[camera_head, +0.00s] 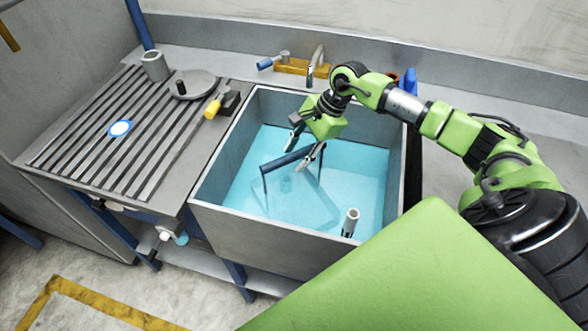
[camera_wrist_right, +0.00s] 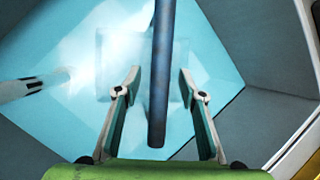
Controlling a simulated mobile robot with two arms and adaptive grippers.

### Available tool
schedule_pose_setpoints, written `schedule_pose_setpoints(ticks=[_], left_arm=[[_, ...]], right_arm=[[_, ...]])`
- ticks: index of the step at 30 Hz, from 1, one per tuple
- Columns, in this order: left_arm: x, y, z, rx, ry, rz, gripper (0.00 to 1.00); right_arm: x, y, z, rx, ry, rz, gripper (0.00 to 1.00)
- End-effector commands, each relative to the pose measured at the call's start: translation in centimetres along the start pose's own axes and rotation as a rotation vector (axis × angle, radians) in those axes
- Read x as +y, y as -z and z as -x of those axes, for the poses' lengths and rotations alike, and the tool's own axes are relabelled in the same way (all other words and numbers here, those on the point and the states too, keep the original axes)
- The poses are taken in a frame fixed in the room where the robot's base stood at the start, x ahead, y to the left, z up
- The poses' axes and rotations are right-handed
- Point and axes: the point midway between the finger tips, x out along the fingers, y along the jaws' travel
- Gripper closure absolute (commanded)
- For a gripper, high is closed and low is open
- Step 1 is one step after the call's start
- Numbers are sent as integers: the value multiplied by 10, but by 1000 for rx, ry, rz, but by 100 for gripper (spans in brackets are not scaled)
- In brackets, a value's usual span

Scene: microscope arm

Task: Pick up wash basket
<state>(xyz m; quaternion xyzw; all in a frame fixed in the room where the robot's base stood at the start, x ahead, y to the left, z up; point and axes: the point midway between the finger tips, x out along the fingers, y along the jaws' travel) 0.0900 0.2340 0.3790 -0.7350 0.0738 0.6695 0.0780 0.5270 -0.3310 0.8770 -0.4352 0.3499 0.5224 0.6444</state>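The wash basket (camera_head: 284,161) is in the water-filled sink (camera_head: 231,222). Its dark blue handle bar shows above the water, with thin legs going down; its lower part is pale and hard to make out through the water. My right gripper (camera_head: 301,154) is low over the sink, at the handle. In the right wrist view the blue handle (camera_wrist_right: 160,70) runs between the two fingers of the right gripper (camera_wrist_right: 159,80). The fingers are apart, with a gap on each side of the bar. My left gripper is out of view.
A white pipe (camera_head: 350,222) stands in the sink near its front right. The tap (camera_head: 316,62) is at the back edge. On the ribbed drainboard (camera_head: 85,150) lie a yellow-handled tool (camera_head: 213,106), a round lid (camera_head: 195,84), a grey cup (camera_head: 155,66) and a blue-white disc (camera_head: 120,128).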

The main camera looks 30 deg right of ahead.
Motion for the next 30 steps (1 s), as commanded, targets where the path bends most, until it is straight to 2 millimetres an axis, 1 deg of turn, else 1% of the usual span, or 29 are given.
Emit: schedule_pose_setpoints(ticks=[4, 14, 30], left_arm=[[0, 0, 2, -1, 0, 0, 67], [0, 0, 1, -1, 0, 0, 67], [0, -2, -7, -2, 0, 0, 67]], right_arm=[[1, 0, -7, 0, -2, 1, 63], [0, 1, -8, 1, -1, 1, 63], [1, 2, -11, 1, 0, 0, 63]])
